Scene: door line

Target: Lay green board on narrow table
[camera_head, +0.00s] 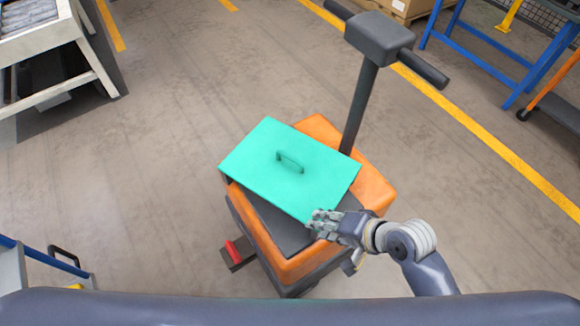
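The green board (265,178) is a flat turquoise-green panel with a small raised handle (290,161) near its middle. It is over the dark top of an orange cart (368,186), turned at an angle to it. I cannot tell whether it rests flat on the cart or sits slightly above it. My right gripper (322,222) is at the board's near right corner, its fingers overlapping the edge. Whether the fingers are closed on the board is too small to tell. My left gripper is out of view. No table is clearly recognisable as the narrow one.
The cart has a dark upright post with a T-handle (382,38) behind the board. A pale metal-framed table (45,32) stands at the upper left. A blue frame (500,68) stands at the upper right. Open floor (150,170) lies left of the cart.

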